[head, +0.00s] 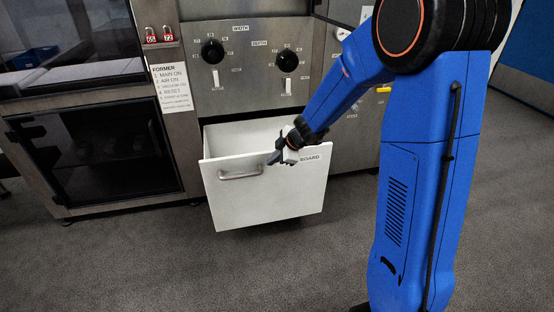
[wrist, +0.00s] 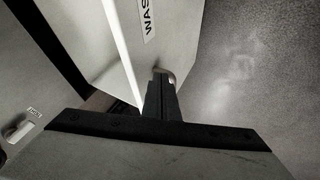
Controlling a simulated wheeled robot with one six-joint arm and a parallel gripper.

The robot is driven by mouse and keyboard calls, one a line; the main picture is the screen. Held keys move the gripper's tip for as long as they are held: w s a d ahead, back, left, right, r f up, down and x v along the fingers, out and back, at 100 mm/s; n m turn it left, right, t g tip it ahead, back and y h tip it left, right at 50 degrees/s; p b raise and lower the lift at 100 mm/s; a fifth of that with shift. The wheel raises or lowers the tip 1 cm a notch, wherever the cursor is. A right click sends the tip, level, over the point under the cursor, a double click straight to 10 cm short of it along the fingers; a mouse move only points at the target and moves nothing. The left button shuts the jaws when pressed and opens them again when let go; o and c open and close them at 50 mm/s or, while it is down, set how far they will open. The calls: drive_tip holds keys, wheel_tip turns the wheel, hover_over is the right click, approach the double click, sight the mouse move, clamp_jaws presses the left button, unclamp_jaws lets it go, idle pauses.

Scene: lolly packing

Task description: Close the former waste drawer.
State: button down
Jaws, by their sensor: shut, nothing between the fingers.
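The former waste drawer (head: 262,200) is pulled out of the machine, and its open top shows. Its pale front has a metal handle (head: 240,174) at the left and a label ending in "BOARD", partly hidden by my gripper. My gripper (head: 273,158) is shut and empty at the top of the drawer front, right of the handle. In the wrist view, the shut fingers (wrist: 160,95) lie over the drawer front (wrist: 180,40), with one end of the handle (wrist: 171,76) just beyond the tips. I cannot tell whether they touch.
The machine's panel (head: 250,65) with knobs and switches stands above the drawer. A dark-windowed cabinet (head: 100,155) is at the left. My blue arm covers the right of the head view. The grey floor (head: 200,270) before the drawer is clear.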

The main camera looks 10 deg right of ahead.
drive_tip(key=shift+w, duration=1.4)
